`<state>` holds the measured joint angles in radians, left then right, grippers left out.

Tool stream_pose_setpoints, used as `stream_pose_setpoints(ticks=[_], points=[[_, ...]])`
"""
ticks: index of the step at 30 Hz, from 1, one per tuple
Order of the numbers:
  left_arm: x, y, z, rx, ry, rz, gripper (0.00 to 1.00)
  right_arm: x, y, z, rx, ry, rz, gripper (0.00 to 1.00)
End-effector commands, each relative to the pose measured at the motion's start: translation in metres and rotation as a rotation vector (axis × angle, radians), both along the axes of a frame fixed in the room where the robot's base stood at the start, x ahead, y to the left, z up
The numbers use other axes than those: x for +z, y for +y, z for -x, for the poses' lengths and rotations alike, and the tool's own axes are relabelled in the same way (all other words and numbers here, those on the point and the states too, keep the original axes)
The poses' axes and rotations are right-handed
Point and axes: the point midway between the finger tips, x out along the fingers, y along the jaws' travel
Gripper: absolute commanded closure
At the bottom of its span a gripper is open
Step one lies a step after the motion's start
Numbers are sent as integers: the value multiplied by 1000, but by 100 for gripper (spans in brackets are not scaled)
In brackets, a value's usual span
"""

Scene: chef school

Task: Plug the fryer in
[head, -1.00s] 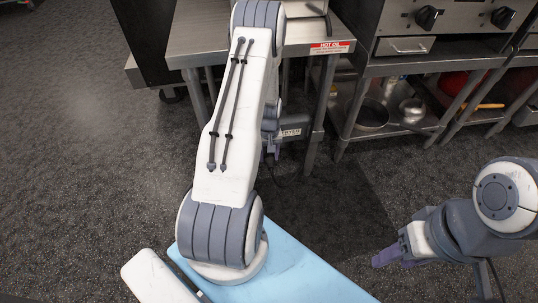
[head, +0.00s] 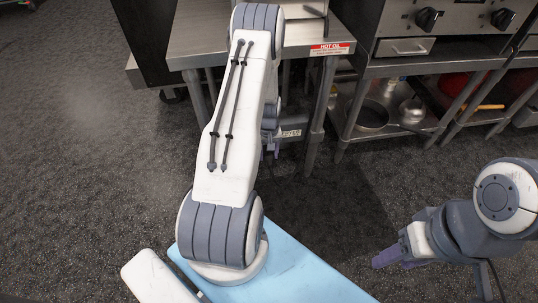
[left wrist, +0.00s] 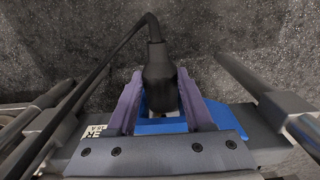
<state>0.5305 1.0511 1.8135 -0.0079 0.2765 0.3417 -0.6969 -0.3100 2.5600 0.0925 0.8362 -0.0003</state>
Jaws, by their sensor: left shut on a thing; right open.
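My left gripper (left wrist: 160,105) is shut on the black plug (left wrist: 159,75), with one purple finger on each side of it. A black cable (left wrist: 110,55) runs from the plug's far end and bends down to the left. Just beyond the plug's near end is a blue socket (left wrist: 150,127) on a grey outlet box (left wrist: 262,120). I cannot tell whether the plug is seated in it. In the head view the labelled box (head: 291,131) is under the steel table, and my arm hides most of the left gripper. My right gripper (head: 385,259) is open and empty, above the floor at right.
A steel table (head: 205,45) with a red-and-white HOT OIL label (head: 329,49) stands over the box, its legs close by. At right is a cooker with black knobs (head: 427,18) and a shelf holding pans (head: 370,117). The dark floor in front is clear.

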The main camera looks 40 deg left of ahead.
Motion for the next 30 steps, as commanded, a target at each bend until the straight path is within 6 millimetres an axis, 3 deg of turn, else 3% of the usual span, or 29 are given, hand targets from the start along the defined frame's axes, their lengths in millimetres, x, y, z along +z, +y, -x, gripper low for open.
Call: stream_pose_setpoints(ticks=[29, 30], points=[[0, 10, -8, 2, -3, -2, 100, -1, 0, 0, 0, 0, 0, 50], [0, 10, -8, 2, -3, -2, 41, -1, 0, 0, 0, 0, 0, 50]])
